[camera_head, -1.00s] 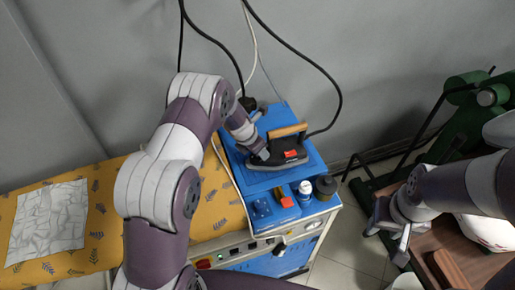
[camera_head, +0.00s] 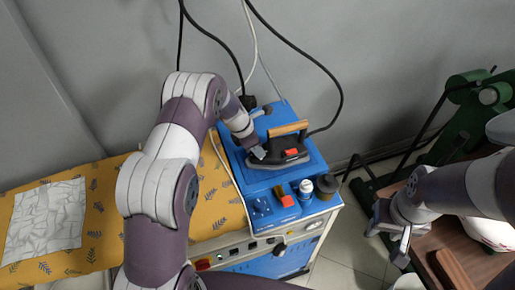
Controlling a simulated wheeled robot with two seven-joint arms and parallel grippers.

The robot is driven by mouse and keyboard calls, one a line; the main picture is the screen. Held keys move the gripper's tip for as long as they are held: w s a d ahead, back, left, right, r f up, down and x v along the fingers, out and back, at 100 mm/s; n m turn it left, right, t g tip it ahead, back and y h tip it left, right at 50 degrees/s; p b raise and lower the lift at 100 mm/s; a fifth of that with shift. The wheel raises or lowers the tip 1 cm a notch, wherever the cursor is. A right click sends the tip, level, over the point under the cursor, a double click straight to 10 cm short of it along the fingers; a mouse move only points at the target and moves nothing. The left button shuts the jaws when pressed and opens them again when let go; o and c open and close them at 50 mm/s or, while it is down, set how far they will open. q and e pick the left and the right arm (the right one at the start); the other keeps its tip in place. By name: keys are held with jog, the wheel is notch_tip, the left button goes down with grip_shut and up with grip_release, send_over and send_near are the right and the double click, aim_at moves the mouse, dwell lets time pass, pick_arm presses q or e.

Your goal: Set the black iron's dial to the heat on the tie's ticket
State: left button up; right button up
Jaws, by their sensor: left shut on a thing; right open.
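The black iron (camera_head: 277,160) with a wooden handle and a red-orange part sits on the blue top of the ironing station. My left gripper (camera_head: 258,153) is at the iron's left end, shut on a part of it. The dial itself is too small and covered to make out, so its setting cannot be read. My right gripper (camera_head: 388,240) is open and empty at the right, away from the iron. I cannot make out a tie or its ticket.
A white-capped bottle (camera_head: 305,189), a dark jar (camera_head: 325,187) and an orange-topped item (camera_head: 284,197) stand in front of the iron. A wrinkled white cloth (camera_head: 45,218) lies on the yellow ironing board (camera_head: 100,200). Black cables (camera_head: 338,75) hang behind. Green machinery (camera_head: 470,125) stands at right.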

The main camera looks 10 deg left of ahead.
pick_arm(q)
jog(key=m+g+b, duration=0.1)
jog(key=m, duration=0.3)
jog(key=shift+w+a+h, duration=0.1)
jog(key=shift+w+h, duration=0.05)
jog(key=shift+h, duration=0.15)
jog(key=shift+w+m+g+b, duration=0.1)
jog(key=shift+m+g+b, duration=0.45)
jog(key=shift+m, duration=0.75)
jog(key=shift+r, duration=0.1)
jog(key=o, duration=1)
